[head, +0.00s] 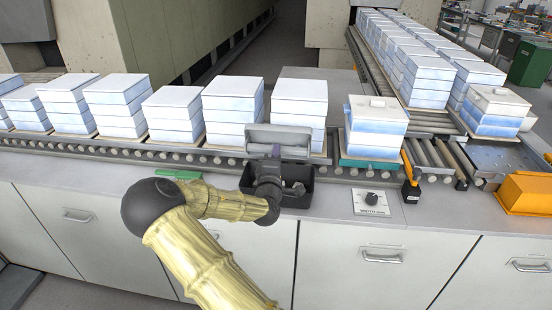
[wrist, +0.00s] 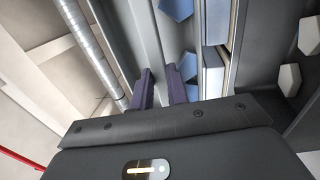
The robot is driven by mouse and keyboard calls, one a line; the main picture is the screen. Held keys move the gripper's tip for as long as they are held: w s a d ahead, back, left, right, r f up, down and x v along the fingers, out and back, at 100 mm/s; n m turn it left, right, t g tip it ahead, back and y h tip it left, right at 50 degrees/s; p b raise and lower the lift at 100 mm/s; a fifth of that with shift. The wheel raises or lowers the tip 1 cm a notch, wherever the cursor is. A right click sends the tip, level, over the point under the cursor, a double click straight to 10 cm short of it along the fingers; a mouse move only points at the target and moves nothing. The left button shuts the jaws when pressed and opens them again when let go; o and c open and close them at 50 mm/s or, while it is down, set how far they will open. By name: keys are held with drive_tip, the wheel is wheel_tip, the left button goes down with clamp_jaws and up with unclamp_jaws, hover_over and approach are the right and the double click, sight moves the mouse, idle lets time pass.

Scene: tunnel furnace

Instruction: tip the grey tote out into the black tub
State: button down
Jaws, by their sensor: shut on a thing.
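The grey tote (head: 290,136) is held up over the black tub (head: 298,199) in the head view, tilted with a broad side facing me. My gripper (head: 275,153) is shut on the tote's near edge. In the wrist view my two dark fingers (wrist: 162,87) straddle a grey wall of the tote (wrist: 148,35). Several blue angular pieces (wrist: 188,64) lie just beyond that wall; I cannot tell whether they are in the tote or the tub. Pale pieces (wrist: 290,79) show on a dark surface at the right. My wrist hides much of the tub's inside.
White-and-blue block stacks (head: 233,110) line the roller conveyor (head: 190,155) behind the tub. A stack on a teal plate (head: 372,130) stands to its right. A green object (head: 178,174) lies left of the tub; a switch plate (head: 371,202) and orange bin (head: 526,193) are right.

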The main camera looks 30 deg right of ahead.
drive_tip(key=shift+s+a+f+t+h+b, duration=0.2)
drive_tip(key=shift+f+t+h+b, duration=0.3)
drive_tip(key=shift+b, duration=1.1)
drive_tip(key=shift+s+a+f+t+h+b, duration=0.25)
drive_tip(key=shift+t+b, duration=0.35)
drive_tip(key=shift+b, duration=1)
drive_tip(key=shift+s+f+t+h+b, duration=0.15)
drive_tip(key=shift+t+h+b, duration=0.8)
drive_tip(key=shift+b, duration=2.5)
drive_tip(key=shift+d+r+y+p, duration=0.1)
drive_tip(key=shift+r+y+p, duration=0.25)
drive_tip(key=shift+p, duration=0.6)
drive_tip(key=shift+w+r+g+y+p, duration=0.2)
drive_tip(key=shift+r+g+y+p, duration=0.6)
drive_tip(key=shift+p, duration=1.95)
drive_tip(key=shift+f+h+b, duration=0.35)
drive_tip(key=shift+f+b, duration=0.3)
drive_tip(key=shift+b, duration=0.4)
drive_tip(key=shift+s+f+t+h+b, duration=0.15)
drive_tip(key=shift+f+t+h+b, duration=0.55)
drive_tip(key=shift+b, duration=1.8)
drive_tip(key=shift+r+t+b, duration=0.25)
drive_tip(key=shift+b, duration=0.25)
